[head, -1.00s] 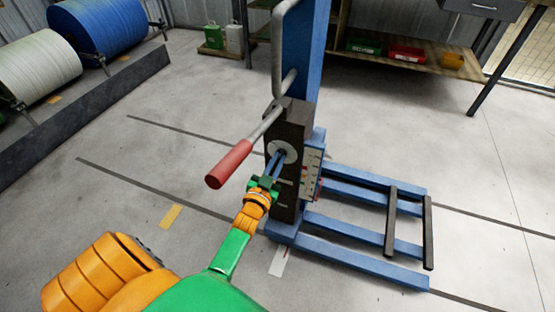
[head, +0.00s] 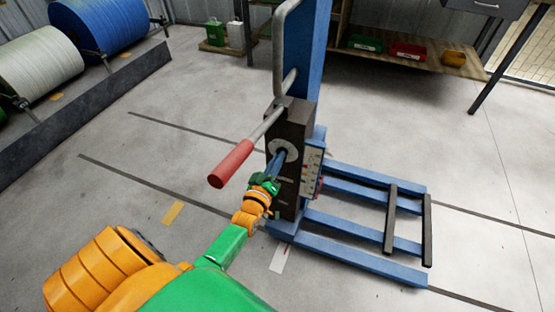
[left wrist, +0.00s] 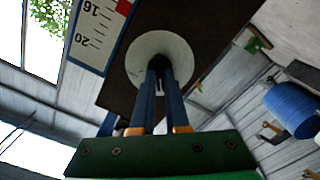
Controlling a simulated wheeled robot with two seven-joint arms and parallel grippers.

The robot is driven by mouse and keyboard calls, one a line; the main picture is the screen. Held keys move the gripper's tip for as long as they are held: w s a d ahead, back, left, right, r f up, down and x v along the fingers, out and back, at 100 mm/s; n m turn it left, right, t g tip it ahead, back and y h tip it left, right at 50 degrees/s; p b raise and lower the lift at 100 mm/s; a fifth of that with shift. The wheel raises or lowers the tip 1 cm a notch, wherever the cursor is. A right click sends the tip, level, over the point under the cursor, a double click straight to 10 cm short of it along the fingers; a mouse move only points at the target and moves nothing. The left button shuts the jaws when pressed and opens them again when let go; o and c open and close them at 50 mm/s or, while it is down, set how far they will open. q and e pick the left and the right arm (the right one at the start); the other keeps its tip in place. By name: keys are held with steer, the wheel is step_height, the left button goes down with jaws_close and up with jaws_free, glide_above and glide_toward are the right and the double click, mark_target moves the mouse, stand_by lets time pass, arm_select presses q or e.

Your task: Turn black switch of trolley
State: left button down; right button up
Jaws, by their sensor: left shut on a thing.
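The trolley (head: 308,50) has a blue mast and a dark box (head: 298,120) on its side. A pale round plate (head: 291,146) sits on the box, and it also shows in the left wrist view (left wrist: 140,52). My left gripper (head: 279,157) reaches the middle of this plate. In the left wrist view its two blue fingers (left wrist: 160,70) are close together and shut on the black switch, which is mostly hidden between them. The switch's exact angle cannot be told. My right gripper is not in view.
A grey lever with a red grip (head: 231,164) sticks out just above my left gripper. A scale plate (head: 311,172) is beside the box. Blue forks (head: 360,245) with black bars extend right. Rolls (head: 100,25) lie far left; the floor between is clear.

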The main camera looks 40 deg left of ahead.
arm_select(q)
steer(key=shift+n, duration=0.9)
steer(key=c, duration=0.9)
jaws_free()
